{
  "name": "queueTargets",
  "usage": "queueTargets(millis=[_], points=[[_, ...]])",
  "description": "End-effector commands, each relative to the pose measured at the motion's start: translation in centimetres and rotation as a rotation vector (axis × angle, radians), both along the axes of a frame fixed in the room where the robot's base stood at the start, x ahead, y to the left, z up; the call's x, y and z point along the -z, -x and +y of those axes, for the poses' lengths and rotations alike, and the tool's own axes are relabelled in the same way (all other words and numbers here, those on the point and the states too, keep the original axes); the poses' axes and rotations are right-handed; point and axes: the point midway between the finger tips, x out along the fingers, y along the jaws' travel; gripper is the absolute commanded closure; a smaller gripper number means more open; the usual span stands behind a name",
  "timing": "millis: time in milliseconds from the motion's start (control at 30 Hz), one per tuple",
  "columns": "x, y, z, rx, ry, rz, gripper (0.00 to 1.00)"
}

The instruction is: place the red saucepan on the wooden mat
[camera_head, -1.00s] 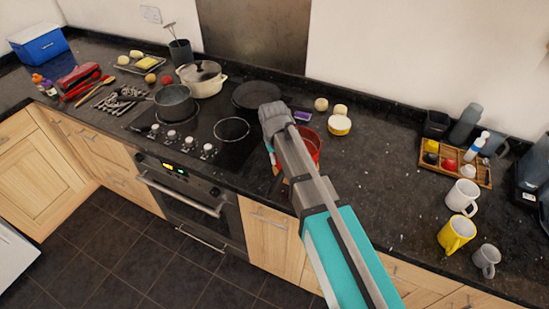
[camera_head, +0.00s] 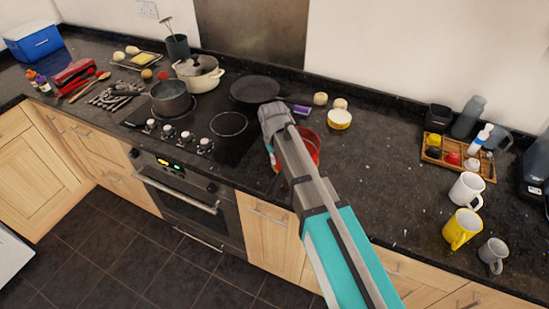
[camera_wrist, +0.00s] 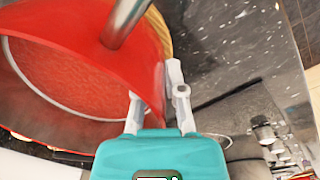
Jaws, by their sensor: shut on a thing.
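The red saucepan (camera_head: 312,142) is on or just above the counter right of the hob, partly hidden behind my arm. In the wrist view the saucepan (camera_wrist: 75,75) fills the left side, with its open inside showing and a grey metal bar crossing its upper edge. A strip of pale wood, apparently the wooden mat (camera_wrist: 158,33), shows beside the saucepan. Most of the mat is hidden, and I cannot tell whether the saucepan touches it.
A yellow-white tin (camera_head: 339,120) stands behind. The counter towards the white mug (camera_head: 466,190) is clear.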

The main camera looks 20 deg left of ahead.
Motion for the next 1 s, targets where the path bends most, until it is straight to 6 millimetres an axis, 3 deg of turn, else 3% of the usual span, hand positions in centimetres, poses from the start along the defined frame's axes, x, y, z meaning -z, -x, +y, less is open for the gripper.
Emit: queueTargets(millis=[233,267,433,1000], points=[[0.25,-0.02,-0.03,0.0,0.001,-0.001,1.0],[0.19,0.0,0.0,0.0,0.0,0.0,0.81],[0.16,0.0,0.0,0.0,0.0,0.0,0.52],[-0.4,0.03,0.03,0.0,0.0,0.0,0.52]])
